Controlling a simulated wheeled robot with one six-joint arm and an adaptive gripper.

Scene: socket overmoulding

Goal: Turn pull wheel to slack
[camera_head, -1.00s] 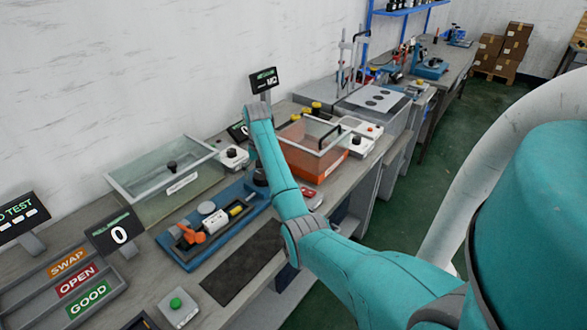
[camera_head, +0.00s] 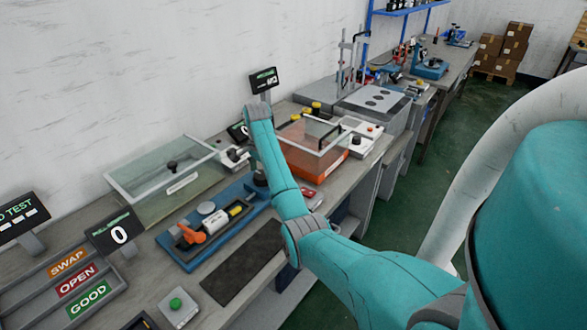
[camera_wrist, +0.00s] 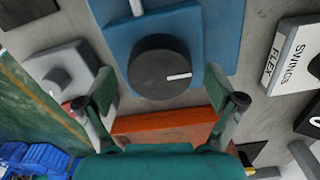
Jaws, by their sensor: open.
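The pull wheel appears to be the round black knob (camera_wrist: 160,66) with a white pointer mark, on a blue base (camera_wrist: 205,35) in the wrist view. Its mark points to the right in that view. My gripper (camera_wrist: 170,98) is open and empty, its two fingers spread to the left and right of the knob's near side, apart from it. In the head view a black knob (camera_head: 260,178) shows at the far end of the blue fixture (camera_head: 180,260), partly behind my arm. My gripper is hidden there.
The head view shows a glass-lidded tank (camera_head: 150,195), an orange clear box (camera_head: 310,150) and a black mat (camera_head: 240,265).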

